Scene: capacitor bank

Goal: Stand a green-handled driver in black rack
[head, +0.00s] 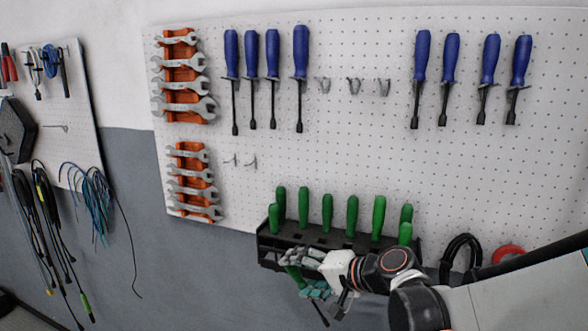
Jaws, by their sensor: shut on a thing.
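The black rack (268,245) is fixed low on the white pegboard, and several green-handled drivers (352,212) stand in it, handles up. My gripper (308,275) is in front of the rack's lower left part. It is shut on a green-handled driver (293,272). That driver's handle shows beside the fingers, and its dark shaft seems to point down and right below them. The driver looks tilted. My gripper and wrist hide part of the rack's front, and I cannot tell whether the held driver touches the rack.
Blue-handled drivers (301,52) hang above in two groups, with empty hooks (353,86) between them. Wrenches on orange holders (183,72) hang at left. A black cable coil (460,256) and a red round thing (508,253) are right of the rack. Cables (92,190) hang far left.

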